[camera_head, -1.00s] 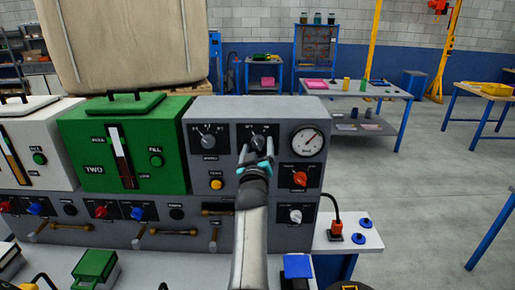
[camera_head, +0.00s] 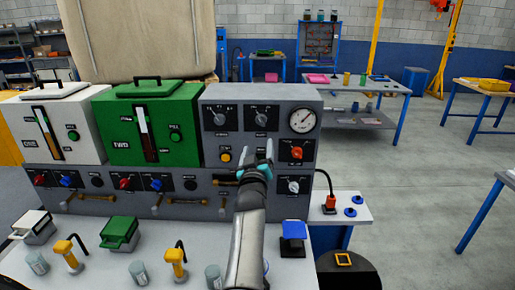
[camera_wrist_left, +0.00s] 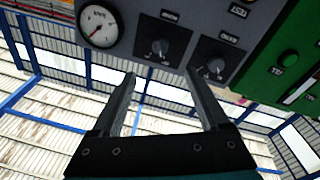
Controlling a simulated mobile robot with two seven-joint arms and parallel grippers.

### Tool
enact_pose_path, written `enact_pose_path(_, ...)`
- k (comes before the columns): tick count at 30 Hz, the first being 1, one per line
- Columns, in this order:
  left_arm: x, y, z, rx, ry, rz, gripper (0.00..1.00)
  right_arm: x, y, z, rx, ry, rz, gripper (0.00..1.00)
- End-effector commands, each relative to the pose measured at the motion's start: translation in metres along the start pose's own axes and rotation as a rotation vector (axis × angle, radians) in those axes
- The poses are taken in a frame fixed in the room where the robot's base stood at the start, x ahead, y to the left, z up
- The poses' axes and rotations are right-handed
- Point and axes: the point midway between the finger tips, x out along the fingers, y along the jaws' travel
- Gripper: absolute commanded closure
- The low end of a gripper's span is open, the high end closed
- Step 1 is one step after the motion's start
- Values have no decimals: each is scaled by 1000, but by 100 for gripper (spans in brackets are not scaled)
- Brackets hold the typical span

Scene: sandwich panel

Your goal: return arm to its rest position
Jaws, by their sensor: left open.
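My left gripper (camera_head: 256,158) is open and empty in front of the grey control panel (camera_head: 265,93), below its two upper black knobs. The gauge (camera_head: 303,120) and the orange-red knob (camera_head: 296,153) are to its right, and the yellow button (camera_head: 225,156) is to its left. In the left wrist view the open fingers (camera_wrist_left: 160,95) have nothing between them. That view shows the gauge (camera_wrist_left: 98,26) and two black knobs (camera_wrist_left: 161,46) beyond the fingertips, apart from them. My right gripper does not show.
The green tank box (camera_head: 150,128) and white tank box (camera_head: 62,130) stand left of the panel. Brown-handled levers (camera_head: 182,200) stick out below.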

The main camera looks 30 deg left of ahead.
Motion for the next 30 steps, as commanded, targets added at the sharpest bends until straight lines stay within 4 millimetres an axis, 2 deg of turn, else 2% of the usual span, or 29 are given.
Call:
enact_pose_path(11,0,0,0,0,0,1,22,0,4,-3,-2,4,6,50)
enact_pose_path(20,-4,-3,5,18,-22,3,22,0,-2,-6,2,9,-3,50)
enact_pose_path(23,-18,-9,18,72,-92,15,22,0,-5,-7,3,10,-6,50)
enact_pose_path(26,-46,-17,42,161,-217,37,22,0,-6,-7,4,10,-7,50)
enact_pose_path(30,-105,-23,81,299,-438,83,22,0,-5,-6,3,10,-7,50)
